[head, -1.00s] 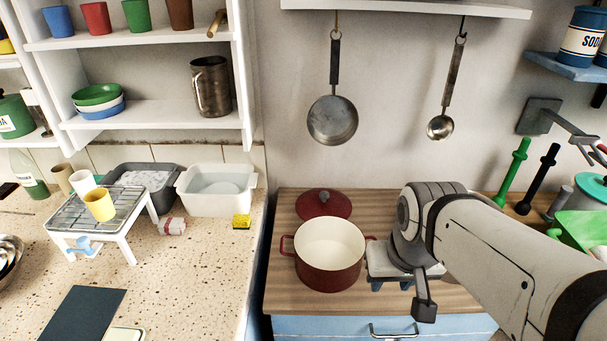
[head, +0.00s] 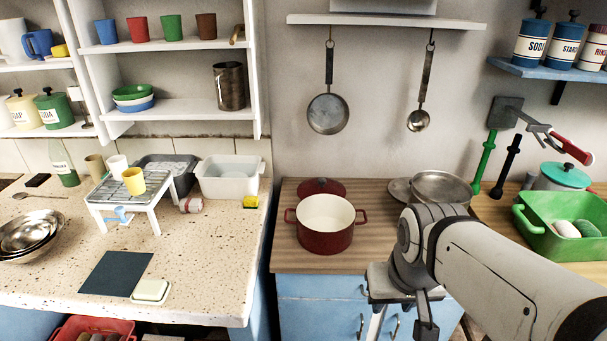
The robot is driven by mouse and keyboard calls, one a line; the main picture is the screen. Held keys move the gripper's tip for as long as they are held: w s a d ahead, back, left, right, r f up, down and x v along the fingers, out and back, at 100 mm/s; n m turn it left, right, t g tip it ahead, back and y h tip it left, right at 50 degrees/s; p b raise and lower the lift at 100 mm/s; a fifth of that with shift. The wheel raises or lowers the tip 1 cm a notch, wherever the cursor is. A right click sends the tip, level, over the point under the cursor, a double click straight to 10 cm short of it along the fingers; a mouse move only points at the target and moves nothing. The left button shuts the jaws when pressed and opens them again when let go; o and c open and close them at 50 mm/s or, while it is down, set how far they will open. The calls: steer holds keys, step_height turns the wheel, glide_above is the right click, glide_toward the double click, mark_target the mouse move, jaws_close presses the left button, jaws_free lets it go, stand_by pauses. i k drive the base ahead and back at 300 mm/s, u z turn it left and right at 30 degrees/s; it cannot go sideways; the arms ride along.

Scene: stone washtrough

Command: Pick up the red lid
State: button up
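The red lid (head: 322,186) is dark red with a knob on top. It lies on the wooden counter just behind the red pot (head: 325,238), which hides its front part. The pot stands open with a cream inside and two side handles. My gripper (head: 425,318) is only partly in view at the lower right, low in front of the counter and well apart from the lid. My arm hides most of it, and its opening does not show.
A grey metal pan (head: 441,187) stands right of the lid. A pan (head: 328,113) and a ladle (head: 419,120) hang above the counter. A green basin (head: 566,235) sits at the right. The speckled worktop (head: 210,270) is at the left, across a gap.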

mark_target(314, 186)
steer(key=z, duration=0.15)
steer(key=i, duration=0.85)
steer(key=u, duration=0.05)
